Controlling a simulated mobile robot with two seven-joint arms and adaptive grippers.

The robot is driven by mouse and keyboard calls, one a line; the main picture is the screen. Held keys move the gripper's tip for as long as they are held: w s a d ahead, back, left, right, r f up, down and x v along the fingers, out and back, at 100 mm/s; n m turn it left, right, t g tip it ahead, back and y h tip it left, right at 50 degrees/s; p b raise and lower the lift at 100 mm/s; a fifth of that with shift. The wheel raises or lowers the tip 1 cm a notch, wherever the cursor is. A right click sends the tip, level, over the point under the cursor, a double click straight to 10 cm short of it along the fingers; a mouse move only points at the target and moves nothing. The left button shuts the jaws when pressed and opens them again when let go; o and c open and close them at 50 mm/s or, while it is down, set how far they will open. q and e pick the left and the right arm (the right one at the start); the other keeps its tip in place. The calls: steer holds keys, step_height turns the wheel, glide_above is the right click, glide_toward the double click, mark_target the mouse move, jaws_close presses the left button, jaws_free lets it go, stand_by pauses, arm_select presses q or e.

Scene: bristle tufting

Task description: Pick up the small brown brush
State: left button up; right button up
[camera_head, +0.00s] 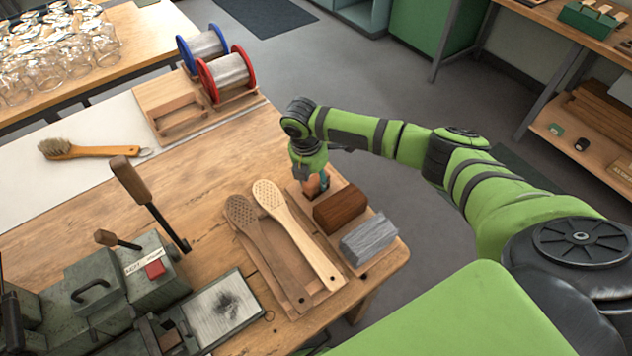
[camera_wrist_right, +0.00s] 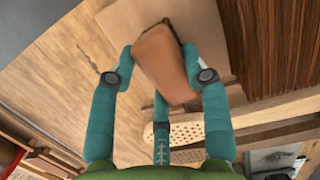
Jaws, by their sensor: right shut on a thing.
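My right gripper (camera_head: 316,184) is shut on the small brown brush (camera_wrist_right: 166,65) at the far right part of the bench. In the right wrist view its teal fingers (camera_wrist_right: 163,85) are on both sides of the smooth orange-brown body. In the head view the fingers mostly hide the brush, with only a bit of brown showing. I cannot tell whether it is lifted clear of the wooden tray beneath. No bristles show on it. My left gripper is not in view.
A dark brown bundle (camera_head: 340,208) and a grey bundle (camera_head: 369,240) lie close beside the gripper. Two perforated paddles (camera_head: 297,235) lie to their left. A machine (camera_head: 120,290) stands front left. A bristled brush (camera_head: 85,150) and wire spools (camera_head: 226,76) sit farther back.

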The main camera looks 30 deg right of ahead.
mark_target(314, 175)
steer(key=shift+r, duration=0.6)
step_height(314, 175, up, 3)
steer(key=shift+r+b, duration=0.1)
steer(key=shift+b, duration=0.5)
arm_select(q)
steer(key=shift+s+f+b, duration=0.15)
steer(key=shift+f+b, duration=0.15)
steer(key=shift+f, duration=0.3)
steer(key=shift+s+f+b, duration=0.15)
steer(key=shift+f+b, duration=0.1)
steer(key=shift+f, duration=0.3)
arm_select(e)
steer(key=s+d+r, duration=0.5)
steer(key=s+r, duration=0.1)
steer(key=s, duration=0.4)
steer(key=shift+s+r, duration=0.3)
steer(key=shift+o, duration=0.7)
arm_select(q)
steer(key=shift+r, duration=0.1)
